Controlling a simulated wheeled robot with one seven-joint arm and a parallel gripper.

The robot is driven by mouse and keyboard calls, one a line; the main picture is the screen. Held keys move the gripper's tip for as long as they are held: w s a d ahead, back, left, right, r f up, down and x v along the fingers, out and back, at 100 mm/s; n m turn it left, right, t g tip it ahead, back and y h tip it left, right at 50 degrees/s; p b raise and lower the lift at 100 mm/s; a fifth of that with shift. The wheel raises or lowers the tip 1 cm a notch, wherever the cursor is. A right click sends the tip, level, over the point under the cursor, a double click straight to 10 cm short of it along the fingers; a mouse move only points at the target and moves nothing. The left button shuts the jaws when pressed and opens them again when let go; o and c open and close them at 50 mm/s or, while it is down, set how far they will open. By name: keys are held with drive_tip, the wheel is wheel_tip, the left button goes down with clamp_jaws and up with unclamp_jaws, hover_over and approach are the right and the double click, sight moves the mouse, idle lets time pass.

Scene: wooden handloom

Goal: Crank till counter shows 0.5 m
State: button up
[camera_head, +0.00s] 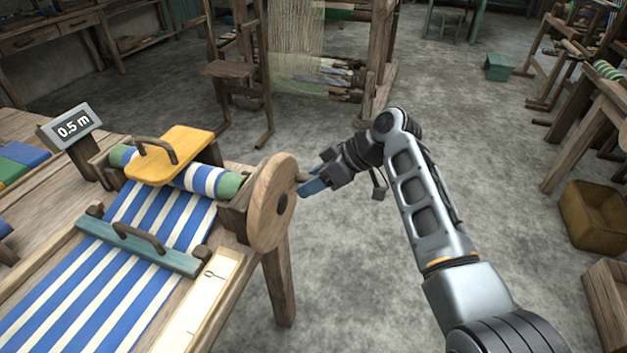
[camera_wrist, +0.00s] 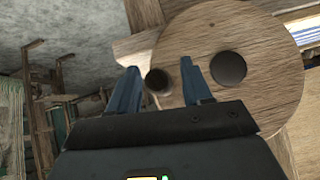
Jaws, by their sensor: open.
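The counter (camera_head: 74,125) stands on a post at the left of the loom and reads 0.5 m. The wooden crank wheel (camera_head: 272,205) is on the right end of the cloth roller (camera_head: 201,179). My gripper (camera_head: 309,183) is at the wheel's right side, by its peg. In the wrist view the peg (camera_wrist: 158,81) sits between the two blue fingers of my gripper (camera_wrist: 160,90), with a gap to be seen beside it. The fingers are open. The wheel also fills much of the wrist view (camera_wrist: 215,40), with its dark round hub.
Blue and white striped cloth (camera_head: 90,280) runs down from the roller. A yellow board with a handle (camera_head: 180,160) lies over the roller, and a teal bar with a handle (camera_head: 120,240) crosses the cloth.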

drive_tip(key=v, duration=0.7)
drive_tip(key=shift+d+r, duration=0.25)
drive_tip(key=shift+d, duration=0.05)
